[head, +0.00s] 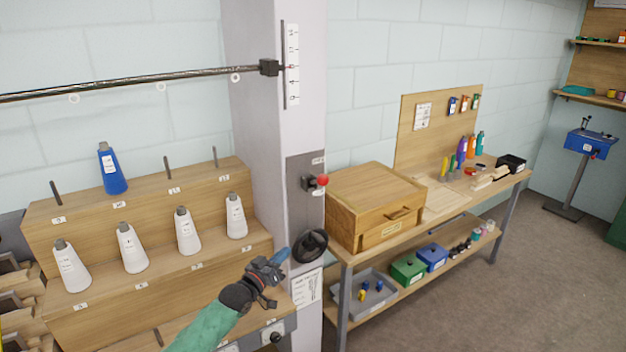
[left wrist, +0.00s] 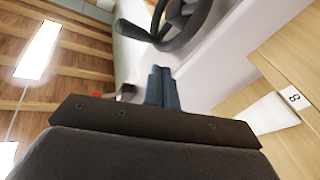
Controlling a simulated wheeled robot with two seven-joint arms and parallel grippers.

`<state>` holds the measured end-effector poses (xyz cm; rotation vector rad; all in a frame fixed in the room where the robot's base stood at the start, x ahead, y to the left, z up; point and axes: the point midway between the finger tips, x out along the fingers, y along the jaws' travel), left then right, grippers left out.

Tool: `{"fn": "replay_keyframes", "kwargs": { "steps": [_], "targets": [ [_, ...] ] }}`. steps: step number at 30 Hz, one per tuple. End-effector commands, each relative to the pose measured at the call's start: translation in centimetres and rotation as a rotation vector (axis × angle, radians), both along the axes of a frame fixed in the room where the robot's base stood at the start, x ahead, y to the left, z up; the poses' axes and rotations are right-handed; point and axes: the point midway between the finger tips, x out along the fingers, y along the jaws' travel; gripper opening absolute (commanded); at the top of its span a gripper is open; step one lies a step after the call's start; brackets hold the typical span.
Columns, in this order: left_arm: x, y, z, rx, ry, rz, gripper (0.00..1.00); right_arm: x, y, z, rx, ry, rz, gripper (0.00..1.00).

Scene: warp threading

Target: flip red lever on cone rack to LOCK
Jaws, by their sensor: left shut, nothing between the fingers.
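The red lever (head: 322,180) is a red ball knob on a dark pivot, fixed to a grey plate on the white column (head: 276,70) beside the cone rack (head: 220,258). The knob points out to the right; small labels above and below it are too small to read. In the left wrist view a bit of red (left wrist: 97,95) shows past the gripper body. My left gripper (head: 284,256) is shut and empty, below and left of the lever and apart from it. Its closed blue fingers (left wrist: 163,85) show in the left wrist view. My right gripper is out of view.
A black handwheel (head: 311,245) sits on the column below the lever, close to my left fingertips; it also shows in the wrist view (left wrist: 181,22). White cones and a blue cone (head: 112,170) stand on the rack. A wooden box (head: 375,200) is right of the column.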

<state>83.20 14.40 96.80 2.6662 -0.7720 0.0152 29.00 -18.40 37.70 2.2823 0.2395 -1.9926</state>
Motion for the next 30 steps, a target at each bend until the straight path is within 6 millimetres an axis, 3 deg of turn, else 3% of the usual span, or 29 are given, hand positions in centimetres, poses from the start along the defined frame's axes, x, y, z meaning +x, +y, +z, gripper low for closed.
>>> {"fn": "replay_keyframes", "kwargs": {
  "steps": [1, 6, 9, 13, 19, 30],
  "targets": [
    [0.3, -0.1, 3.0, -0.023, -0.044, -0.020, 0.00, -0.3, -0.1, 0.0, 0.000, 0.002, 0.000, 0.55],
    [0.3, -0.8, 11.6, -0.119, -0.158, -0.095, 0.00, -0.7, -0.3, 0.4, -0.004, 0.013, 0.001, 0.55],
    [-0.1, -1.0, 15.8, -0.166, -0.211, -0.137, 0.00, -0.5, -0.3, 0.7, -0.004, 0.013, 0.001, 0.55],
    [-0.8, -1.2, 19.8, -0.213, -0.262, -0.181, 0.00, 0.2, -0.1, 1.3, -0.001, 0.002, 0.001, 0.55],
    [-1.5, -1.4, 22.6, -0.247, -0.297, -0.215, 0.00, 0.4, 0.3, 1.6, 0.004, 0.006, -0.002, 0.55],
    [-1.5, -1.4, 22.9, -0.252, -0.299, -0.218, 0.00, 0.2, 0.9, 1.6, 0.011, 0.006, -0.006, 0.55]
  ]
}}
